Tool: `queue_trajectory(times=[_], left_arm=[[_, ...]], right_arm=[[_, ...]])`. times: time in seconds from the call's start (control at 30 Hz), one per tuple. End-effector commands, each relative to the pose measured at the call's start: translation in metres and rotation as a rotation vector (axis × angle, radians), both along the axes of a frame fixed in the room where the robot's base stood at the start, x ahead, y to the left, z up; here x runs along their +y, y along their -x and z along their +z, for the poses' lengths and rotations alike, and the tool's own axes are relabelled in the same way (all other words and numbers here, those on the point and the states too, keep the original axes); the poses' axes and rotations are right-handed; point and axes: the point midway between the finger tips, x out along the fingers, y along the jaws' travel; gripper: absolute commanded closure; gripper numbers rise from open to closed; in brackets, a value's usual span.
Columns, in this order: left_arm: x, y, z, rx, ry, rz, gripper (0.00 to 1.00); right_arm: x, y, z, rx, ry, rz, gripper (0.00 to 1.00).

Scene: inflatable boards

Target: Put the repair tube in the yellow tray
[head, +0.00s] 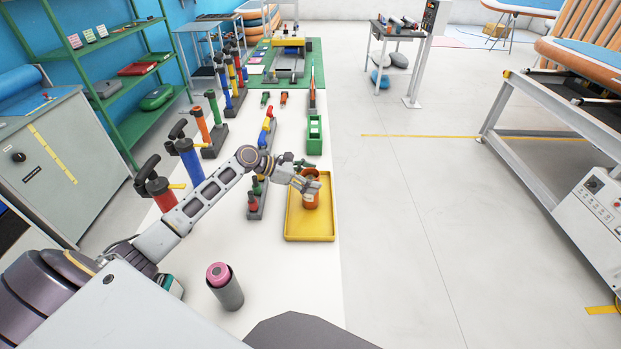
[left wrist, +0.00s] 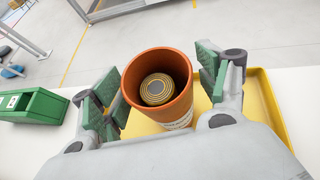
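The repair tube, an orange open-topped canister with a pale label (head: 311,201), is upright within the yellow tray (head: 309,234) and appears to stand on its floor. In the left wrist view the tube (left wrist: 133,72) shows a dark, ringed round piece inside, and the yellow tray (left wrist: 268,100) shows around it. My left gripper (head: 306,182) is at the tube's upper part. Its green-padded fingers (left wrist: 160,92) are spread on either side of the tube, with a gap on the right; contact on the left is unclear. My right gripper is not in view.
A green bin (head: 314,135) stands beyond the tray. A rack with small bottles (head: 257,198) is left of it. Several hand pumps (head: 188,160) line the table's left side. A grey cylinder with a pink top (head: 226,288) stands nearer. The front of the white table is mostly clear.

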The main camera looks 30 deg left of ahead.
Motion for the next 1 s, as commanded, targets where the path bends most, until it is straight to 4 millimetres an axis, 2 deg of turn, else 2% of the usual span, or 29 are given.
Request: queue_trajectory(times=[0.43, 1.0], left_arm=[[0.001, 0.0, 0.003, -0.001, -0.002, -0.001, 0.25], [0.044, 0.033, 0.031, 0.0, -0.002, 0.0, 0.25]], right_arm=[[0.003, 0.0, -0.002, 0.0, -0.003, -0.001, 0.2], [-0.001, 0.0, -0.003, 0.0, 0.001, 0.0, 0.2]])
